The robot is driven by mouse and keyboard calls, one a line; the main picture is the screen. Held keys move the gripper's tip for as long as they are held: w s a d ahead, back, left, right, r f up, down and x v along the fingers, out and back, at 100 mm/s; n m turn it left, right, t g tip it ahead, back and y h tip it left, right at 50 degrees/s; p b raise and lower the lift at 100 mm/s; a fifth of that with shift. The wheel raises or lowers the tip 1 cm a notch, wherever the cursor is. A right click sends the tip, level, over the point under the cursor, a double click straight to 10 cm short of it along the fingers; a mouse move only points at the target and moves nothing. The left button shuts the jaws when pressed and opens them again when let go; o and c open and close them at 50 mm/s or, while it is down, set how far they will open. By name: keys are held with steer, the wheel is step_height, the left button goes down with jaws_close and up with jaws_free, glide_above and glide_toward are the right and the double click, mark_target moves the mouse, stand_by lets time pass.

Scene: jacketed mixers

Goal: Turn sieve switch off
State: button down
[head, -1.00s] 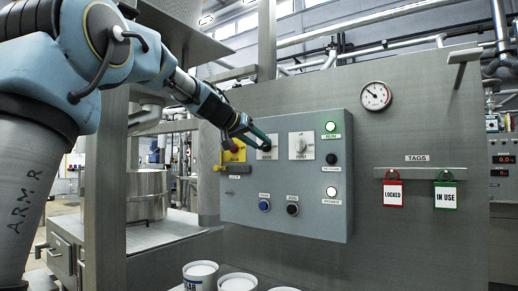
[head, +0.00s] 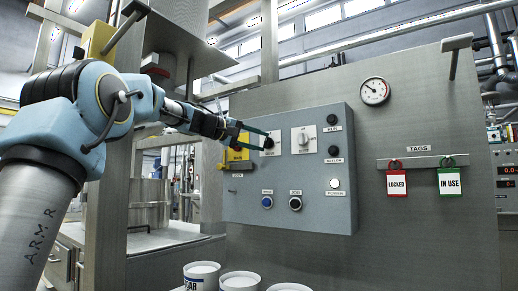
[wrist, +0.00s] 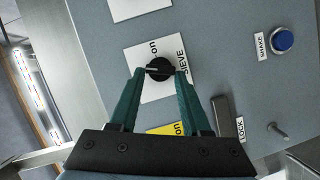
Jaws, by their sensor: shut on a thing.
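The sieve switch is a black knob (wrist: 159,69) on a white plate marked "on" and "SIEVE" in the wrist view. In the head view its plate (head: 275,150) sits at the upper left of the grey control panel (head: 240,204). My gripper (wrist: 161,71) has its green fingers on both sides of the knob, shut on it. It also shows in the head view (head: 266,139). The knob's pale pointer line lies toward the left in the wrist view, at about a right angle to the "on" mark.
A yellow plate (head: 236,155) with a lock part lies left of the sieve switch, and another white-plated switch (head: 304,139) to its right. The power lamp (head: 335,184) is lit; the top lamp (head: 332,119) is dark. White tubs (head: 202,278) stand below.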

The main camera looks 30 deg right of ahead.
steer(key=shift+w+f+n+h+b, duration=0.15)
steer(key=shift+n+h+b, duration=0.1)
steer(key=shift+n+b, duration=0.35)
steer(key=shift+s+f+n+h+b, duration=0.1)
steer(key=shift+n+h+b, duration=0.2)
steer(key=shift+n+b, duration=0.3)
steer(key=shift+w+f+n+h+b, duration=0.15)
steer(key=shift+n+h+b, duration=0.1)
steer(key=shift+n+b, duration=0.35)
steer(key=shift+s, duration=0.1)
steer(key=shift+c, duration=1.8)
jaws_free()
steer(key=shift+a, duration=0.15)
steer(key=s+a+b, duration=0.1)
steer(key=a+b, duration=0.2)
steer(key=a, duration=0.7)
steer(key=shift+s+a, duration=0.15)
steer(key=shift+a, duration=0.15)
